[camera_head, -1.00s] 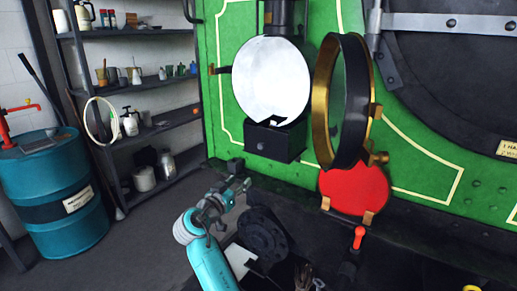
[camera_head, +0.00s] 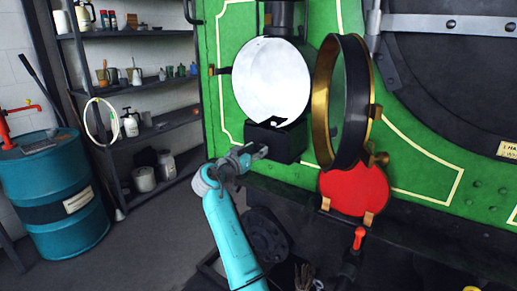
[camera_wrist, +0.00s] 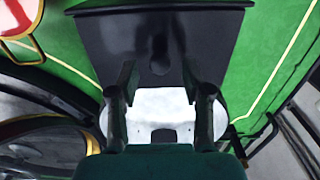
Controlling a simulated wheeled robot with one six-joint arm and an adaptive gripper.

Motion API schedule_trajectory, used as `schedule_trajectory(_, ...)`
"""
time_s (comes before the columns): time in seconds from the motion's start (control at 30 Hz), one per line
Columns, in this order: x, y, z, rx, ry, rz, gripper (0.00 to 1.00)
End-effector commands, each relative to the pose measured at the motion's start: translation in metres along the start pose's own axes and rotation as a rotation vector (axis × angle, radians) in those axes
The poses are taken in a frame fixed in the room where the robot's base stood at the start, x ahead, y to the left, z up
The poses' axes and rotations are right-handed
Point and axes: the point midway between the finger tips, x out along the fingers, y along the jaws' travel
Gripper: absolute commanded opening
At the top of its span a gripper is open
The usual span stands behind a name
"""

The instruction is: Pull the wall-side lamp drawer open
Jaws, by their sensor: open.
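The lamp drawer is a black box (camera_head: 289,144) under the round white reflector (camera_head: 270,80) on the green tram front. My gripper (camera_head: 263,151) is at the left part of the drawer's front and covers the small round knob in the head view. In the wrist view the black drawer front (camera_wrist: 110,32) fills the top middle, with a dark round knob (camera_wrist: 159,66) on it. My gripper (camera_wrist: 160,86) is open there, its two fingers apart on either side below the knob. Whether the fingers touch the drawer I cannot tell. The white reflector also shows between the fingers (camera_wrist: 160,108).
A brass-rimmed lamp door (camera_head: 325,100) stands swung open right of the reflector. A red disc (camera_head: 356,190) and a red-handled lever (camera_head: 359,238) are below it. A shelf rack (camera_head: 160,131) and a teal drum (camera_head: 57,190) stand at left.

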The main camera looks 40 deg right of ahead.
Motion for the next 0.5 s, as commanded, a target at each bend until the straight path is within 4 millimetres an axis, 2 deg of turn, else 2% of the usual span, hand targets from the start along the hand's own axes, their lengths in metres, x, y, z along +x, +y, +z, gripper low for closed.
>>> schedule_trajectory(0.2, 0.016, 0.0, 0.001, 0.0, 0.0, 0.0, 0.49)
schedule_trajectory(0.5, 0.017, 0.0, 0.001, 0.0, 0.0, -0.001, 0.49)
